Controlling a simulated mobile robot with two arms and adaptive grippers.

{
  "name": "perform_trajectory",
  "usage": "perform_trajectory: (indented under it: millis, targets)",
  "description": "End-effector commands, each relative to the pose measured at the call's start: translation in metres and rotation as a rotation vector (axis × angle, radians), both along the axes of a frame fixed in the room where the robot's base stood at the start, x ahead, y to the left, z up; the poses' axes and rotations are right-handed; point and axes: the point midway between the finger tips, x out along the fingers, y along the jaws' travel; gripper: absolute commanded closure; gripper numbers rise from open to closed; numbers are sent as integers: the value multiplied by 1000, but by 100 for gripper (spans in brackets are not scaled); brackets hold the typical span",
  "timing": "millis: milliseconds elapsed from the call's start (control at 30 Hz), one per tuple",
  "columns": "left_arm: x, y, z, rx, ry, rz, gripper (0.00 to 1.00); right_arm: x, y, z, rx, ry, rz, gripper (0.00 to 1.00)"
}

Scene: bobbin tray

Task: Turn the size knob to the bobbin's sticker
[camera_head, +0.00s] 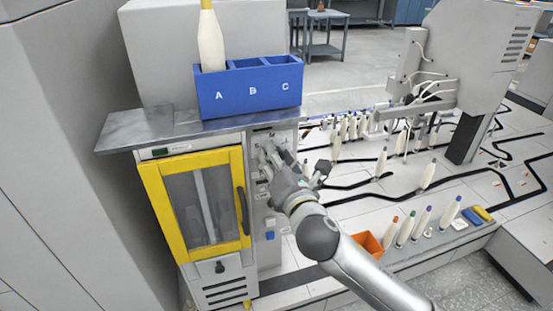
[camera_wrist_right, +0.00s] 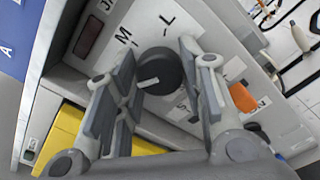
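The size knob (camera_wrist_right: 160,72) is round and black with a white pointer mark, on a grey panel beside the letters M, L and S. The mark lies toward the lower left of the knob in the wrist view; which letter it matches is unclear. My right gripper (camera_wrist_right: 157,65) is open, with one finger on each side of the knob; contact cannot be told. In the head view my right gripper (camera_head: 266,157) is at the cabinet's panel and hides the knob. A cream bobbin (camera_head: 210,42) with a yellow tip stands in compartment A; no sticker is readable. My left gripper is not in view.
The blue tray (camera_head: 250,104), marked A, B, C, sits on the metal top (camera_head: 150,128) above a yellow-framed door (camera_head: 160,205). An orange button (camera_wrist_right: 243,97) is near the right finger. An orange bin (camera_head: 368,243) and several bobbins stand at right.

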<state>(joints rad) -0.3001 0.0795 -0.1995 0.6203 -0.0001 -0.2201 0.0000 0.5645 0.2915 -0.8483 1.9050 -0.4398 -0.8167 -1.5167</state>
Motion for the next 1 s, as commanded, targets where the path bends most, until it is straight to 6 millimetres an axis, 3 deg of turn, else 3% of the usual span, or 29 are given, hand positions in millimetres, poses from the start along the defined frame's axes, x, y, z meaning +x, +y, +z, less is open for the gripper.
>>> perform_trajectory:
  millis: [100,467,1000]
  targets:
    - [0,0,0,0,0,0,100,0,0,0,0,0,0,87]
    - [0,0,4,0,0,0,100,0,0,0,61,22,0,87]
    - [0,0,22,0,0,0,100,-1,1,1,487,161,0,87]
